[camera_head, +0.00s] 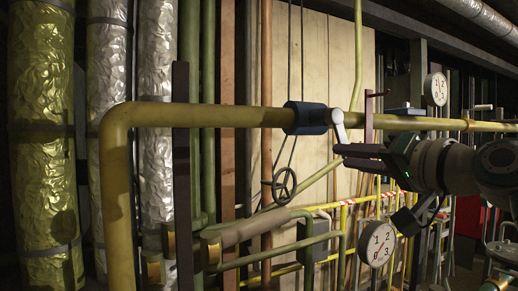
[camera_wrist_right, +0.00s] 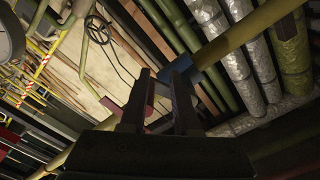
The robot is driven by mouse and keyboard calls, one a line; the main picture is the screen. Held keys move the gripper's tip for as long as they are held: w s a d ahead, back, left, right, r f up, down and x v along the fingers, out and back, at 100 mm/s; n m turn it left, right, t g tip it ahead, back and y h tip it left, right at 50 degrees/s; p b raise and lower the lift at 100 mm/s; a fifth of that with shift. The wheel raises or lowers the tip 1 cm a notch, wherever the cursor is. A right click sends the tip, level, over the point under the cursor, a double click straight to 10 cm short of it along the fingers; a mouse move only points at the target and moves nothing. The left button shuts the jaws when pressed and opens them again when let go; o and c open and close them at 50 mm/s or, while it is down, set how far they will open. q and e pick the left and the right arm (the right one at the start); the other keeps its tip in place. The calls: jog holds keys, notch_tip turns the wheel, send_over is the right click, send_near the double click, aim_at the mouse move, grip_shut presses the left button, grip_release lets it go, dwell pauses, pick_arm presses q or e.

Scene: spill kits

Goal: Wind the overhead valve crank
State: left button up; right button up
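The overhead valve has a blue body (camera_head: 306,118) on a thick yellow pipe (camera_head: 220,115). Its pale grey crank (camera_head: 339,126) sits at the right side of the body and points down. My right gripper (camera_head: 340,156) comes in from the right, with its dark fingertips just below the crank's lower end. I cannot tell whether they touch it. In the right wrist view the two fingers (camera_wrist_right: 162,75) stand apart with a gap between them. The blue valve body (camera_wrist_right: 187,70) shows close beyond the fingertips there. My left gripper is in neither view.
A dark handwheel (camera_head: 284,185) is below the valve. A round gauge (camera_head: 377,244) is below my right gripper and another (camera_head: 436,89) is above it. Foil-wrapped pipes (camera_head: 45,150) and green pipes stand at the left. A pale panel (camera_head: 330,70) is behind.

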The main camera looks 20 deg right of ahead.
jog(key=s+p, duration=0.1)
jog(key=s, duration=0.6)
jog(key=shift+d, duration=0.3)
